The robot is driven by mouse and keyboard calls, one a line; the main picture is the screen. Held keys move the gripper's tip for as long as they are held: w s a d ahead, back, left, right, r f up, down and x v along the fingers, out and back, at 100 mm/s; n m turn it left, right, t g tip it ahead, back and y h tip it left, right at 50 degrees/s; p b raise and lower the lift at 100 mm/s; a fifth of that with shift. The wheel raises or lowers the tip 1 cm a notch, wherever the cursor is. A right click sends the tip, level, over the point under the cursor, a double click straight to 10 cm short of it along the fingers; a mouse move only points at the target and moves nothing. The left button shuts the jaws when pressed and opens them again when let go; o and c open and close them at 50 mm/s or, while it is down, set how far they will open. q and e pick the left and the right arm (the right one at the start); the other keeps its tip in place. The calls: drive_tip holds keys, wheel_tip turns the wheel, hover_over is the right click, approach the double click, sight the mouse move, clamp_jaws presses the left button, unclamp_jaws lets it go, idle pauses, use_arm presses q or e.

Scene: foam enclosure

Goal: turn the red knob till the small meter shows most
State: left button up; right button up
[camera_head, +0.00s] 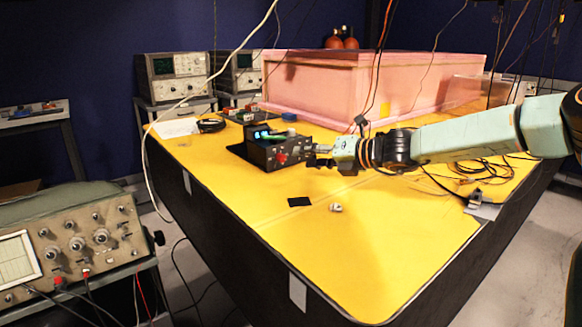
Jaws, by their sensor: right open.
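A small black box (262,148) stands on the yellow table, left of the middle. The red knob (282,158) is on its front face, toward the right side. A small lit blue-green display (262,134) shows at the box's top; its reading is too small to make out. My right gripper (312,155) comes in from the right over the table. It is open, with its fingers just right of the red knob and close to it; whether they touch it I cannot tell. My left gripper is not in view.
A pink foam enclosure (350,85) stands behind the box. A black patch (299,202) and a small pale object (336,208) lie on the yellow table (370,260). Cables lie under my right arm. An oscilloscope (75,245) stands at the lower left. The table's front is clear.

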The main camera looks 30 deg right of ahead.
sight(284, 158)
drive_tip(key=shift+w+a+f+b, duration=0.25)
drive_tip(key=shift+w+f+b, duration=0.05)
drive_tip(key=shift+w+b, duration=0.35)
drive_tip(key=shift+w+f+b, duration=0.25)
drive_tip(key=shift+w+b, duration=0.25)
drive_tip(key=shift+b, duration=0.3)
drive_tip(key=shift+w+a+f+b, duration=0.1)
drive_tip(key=shift+w+a+b, duration=0.1)
drive_tip(key=shift+w+b, duration=0.15)
drive_tip(key=shift+b+x, duration=0.55)
drive_tip(key=shift+x, duration=0.2)
drive_tip(key=shift+w+a+b, duration=0.3)
drive_tip(key=shift+w, duration=0.4)
drive_tip(key=shift+a, duration=0.1)
drive_tip(key=shift+c, duration=0.3)
clamp_jaws()
